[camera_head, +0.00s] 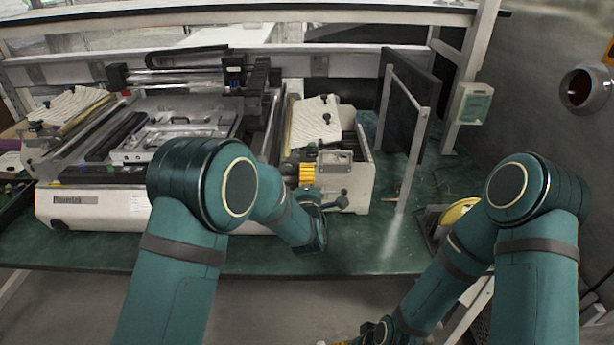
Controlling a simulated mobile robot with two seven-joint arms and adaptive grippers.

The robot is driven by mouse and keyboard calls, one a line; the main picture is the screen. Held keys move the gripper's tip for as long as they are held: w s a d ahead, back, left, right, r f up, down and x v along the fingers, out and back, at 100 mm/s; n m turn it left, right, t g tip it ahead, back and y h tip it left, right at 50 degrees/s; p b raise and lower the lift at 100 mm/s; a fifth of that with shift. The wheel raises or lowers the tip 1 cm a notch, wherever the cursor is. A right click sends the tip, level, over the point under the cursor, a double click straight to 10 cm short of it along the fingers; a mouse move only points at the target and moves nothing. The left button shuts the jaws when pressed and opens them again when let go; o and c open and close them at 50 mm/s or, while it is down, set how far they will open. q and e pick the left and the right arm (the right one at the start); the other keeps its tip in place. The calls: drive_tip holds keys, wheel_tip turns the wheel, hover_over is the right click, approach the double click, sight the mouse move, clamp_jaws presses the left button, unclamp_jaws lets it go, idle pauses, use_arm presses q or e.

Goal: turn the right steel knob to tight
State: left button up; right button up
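The machine (95,205) stands on the green bench. On its right front is a small dark-grey part with rounded ends (343,200), likely the knob; I cannot make out whether it is steel or how tight it is. My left gripper (325,204) is at this part, close in front of it. Its fingers are small and partly merge with the part, so I cannot tell contact or opening. My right gripper (338,342) hangs low in front of the bench, at the bottom edge and mostly cut off.
A yellow ribbed part (305,173) and a small gauge-like box (335,160) sit just above the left gripper. A metal frame with a dark panel (411,95) stands to the right. A yellow round thing (458,211) lies near my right arm. The bench front middle is clear.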

use_arm(q)
drive_tip(key=shift+w, duration=1.3)
clamp_jaws()
